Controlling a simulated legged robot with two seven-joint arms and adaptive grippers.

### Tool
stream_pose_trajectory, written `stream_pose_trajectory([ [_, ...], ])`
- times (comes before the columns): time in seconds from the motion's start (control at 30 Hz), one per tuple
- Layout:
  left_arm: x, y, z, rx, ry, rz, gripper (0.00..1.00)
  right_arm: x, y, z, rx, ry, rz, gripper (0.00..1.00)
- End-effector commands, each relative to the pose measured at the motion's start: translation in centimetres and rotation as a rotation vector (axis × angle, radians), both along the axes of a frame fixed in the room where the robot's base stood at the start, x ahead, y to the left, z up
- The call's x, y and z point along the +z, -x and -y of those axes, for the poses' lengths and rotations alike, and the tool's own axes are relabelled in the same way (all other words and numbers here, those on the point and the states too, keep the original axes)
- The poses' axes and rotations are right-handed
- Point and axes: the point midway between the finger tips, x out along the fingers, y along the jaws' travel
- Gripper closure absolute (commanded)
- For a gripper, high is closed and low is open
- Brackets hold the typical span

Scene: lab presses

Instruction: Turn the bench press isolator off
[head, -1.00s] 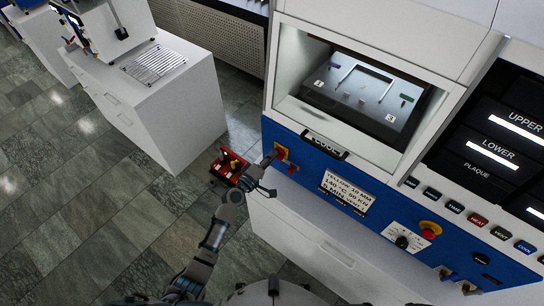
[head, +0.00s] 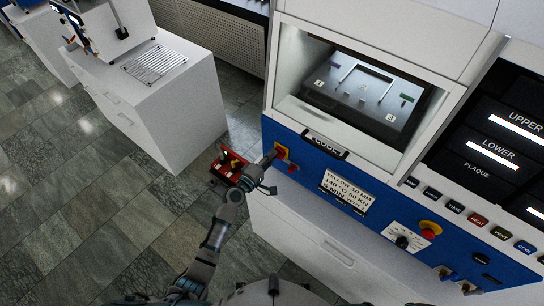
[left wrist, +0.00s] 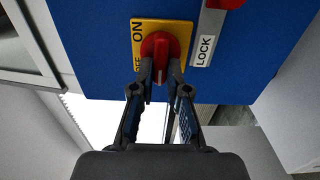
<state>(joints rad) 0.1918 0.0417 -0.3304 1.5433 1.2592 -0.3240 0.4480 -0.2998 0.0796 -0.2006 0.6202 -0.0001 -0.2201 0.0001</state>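The isolator is a red rotary knob (left wrist: 159,50) on a yellow plate marked ON and OFF, fixed to the blue panel. In the head view its yellow plate (head: 281,150) sits at the left end of the press front. My left gripper (left wrist: 161,82) has one finger on each side of the knob's handle, and the narrow gap about matches the handle's width. In the head view my left gripper (head: 272,160) reaches the plate from the lower left and partly covers the knob. The handle lies along the fingers' direction. My right gripper is out of view.
A red part beside a LOCK label (left wrist: 204,50) is close to the isolator. A red box (head: 229,165) is behind my left forearm. A white cabinet (head: 165,100) stands left, with open floor before it.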

Motion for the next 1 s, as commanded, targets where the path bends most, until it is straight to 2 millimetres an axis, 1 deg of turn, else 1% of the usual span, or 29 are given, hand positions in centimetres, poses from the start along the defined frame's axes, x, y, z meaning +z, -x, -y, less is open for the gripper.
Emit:
stream_pose_trajectory([
  [0.03, -0.8, 0.2, -0.1, -0.001, -0.005, -0.012, 0.76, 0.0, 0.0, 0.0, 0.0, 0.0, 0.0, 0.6],
  [0.1, -0.7, 0.2, -0.1, -0.001, -0.005, -0.011, 0.6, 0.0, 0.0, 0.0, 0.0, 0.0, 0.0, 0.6],
  [0.37, -0.3, 0.1, 0.0, -0.001, -0.003, -0.005, 0.6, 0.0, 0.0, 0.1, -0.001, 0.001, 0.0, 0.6],
  [0.47, -0.3, 0.5, -0.3, 0.0, -0.004, -0.005, 0.6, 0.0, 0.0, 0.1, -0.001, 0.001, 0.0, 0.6],
  [0.57, -0.4, 1.6, -1.1, 0.001, -0.004, -0.004, 0.6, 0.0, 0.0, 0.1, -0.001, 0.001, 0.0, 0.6],
  [0.8, -0.5, 5.9, -4.3, -0.001, -0.006, -0.008, 0.6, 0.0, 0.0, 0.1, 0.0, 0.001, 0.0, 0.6],
  [0.9, -0.5, 7.5, -5.4, -0.001, -0.006, -0.008, 0.6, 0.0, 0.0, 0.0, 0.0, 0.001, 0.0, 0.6],
  [1.0, -0.6, 8.7, -6.3, 0.0, -0.007, -0.008, 0.6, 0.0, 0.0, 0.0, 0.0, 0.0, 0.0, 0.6],
])
